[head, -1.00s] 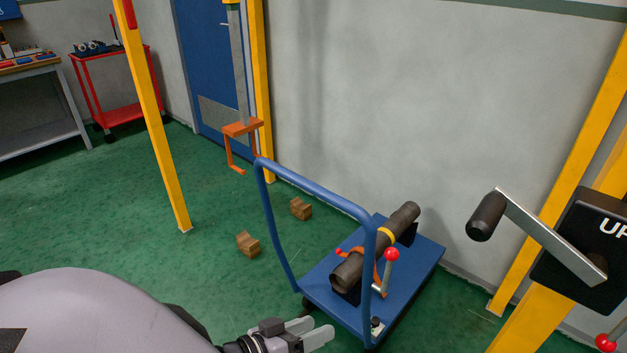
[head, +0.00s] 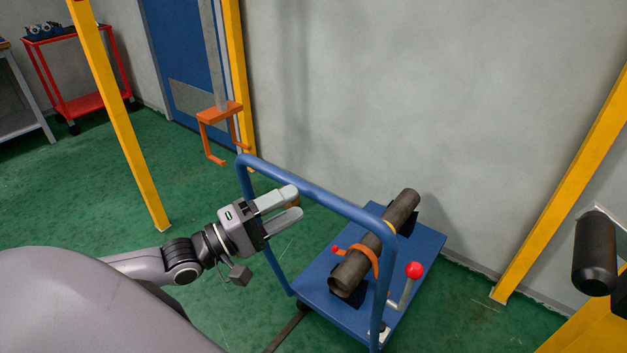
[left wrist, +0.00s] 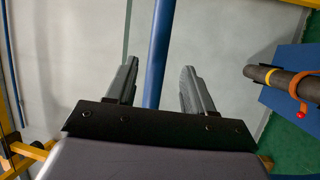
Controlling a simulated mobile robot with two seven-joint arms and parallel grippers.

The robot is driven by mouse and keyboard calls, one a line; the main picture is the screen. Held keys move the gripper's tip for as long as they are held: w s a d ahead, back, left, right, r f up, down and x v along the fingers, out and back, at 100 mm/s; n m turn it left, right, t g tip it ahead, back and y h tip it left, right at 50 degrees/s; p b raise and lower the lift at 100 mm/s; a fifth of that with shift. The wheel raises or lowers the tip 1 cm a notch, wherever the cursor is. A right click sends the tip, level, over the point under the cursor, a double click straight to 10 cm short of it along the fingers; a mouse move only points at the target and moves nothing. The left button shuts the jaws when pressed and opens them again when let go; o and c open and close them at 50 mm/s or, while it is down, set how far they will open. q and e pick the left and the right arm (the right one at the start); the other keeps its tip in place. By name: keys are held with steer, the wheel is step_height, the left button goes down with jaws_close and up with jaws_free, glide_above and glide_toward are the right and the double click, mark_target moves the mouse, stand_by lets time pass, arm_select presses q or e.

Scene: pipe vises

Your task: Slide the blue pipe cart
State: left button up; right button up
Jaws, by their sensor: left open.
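The blue pipe cart (head: 425,250) stands on the green floor near the wall, with a tall blue push handle (head: 330,202) on its near side. A dark pipe (head: 400,208) with a yellow band lies on its deck, with an orange clamp (head: 362,254) around it. A red-knobbed lever (head: 414,270) stands at the deck's near right. My left gripper (head: 296,202) is open and empty, its fingertips close to the handle's top bar. In the left wrist view the handle (left wrist: 160,50) appears between the open fingers; contact cannot be told. My right gripper is out of view.
A yellow post (head: 120,120) stands at left, and an orange hook-shaped bracket (head: 220,113) hangs behind the handle. A black crank grip (head: 593,255) and yellow frame (head: 560,175) are at right. A red trolley (head: 75,70) stands far back. Floor left of the cart is mostly clear.

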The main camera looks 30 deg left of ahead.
mark_target(305, 195)
arm_select(q)
steer(key=shift+w+r, duration=0.2)
steer(key=shift+w, duration=0.05)
steer(key=x, duration=0.6)
steer(key=shift+w+d, duration=0.2)
steer(key=shift+w, duration=0.1)
steer(key=shift+r, duration=0.1)
jaws_close()
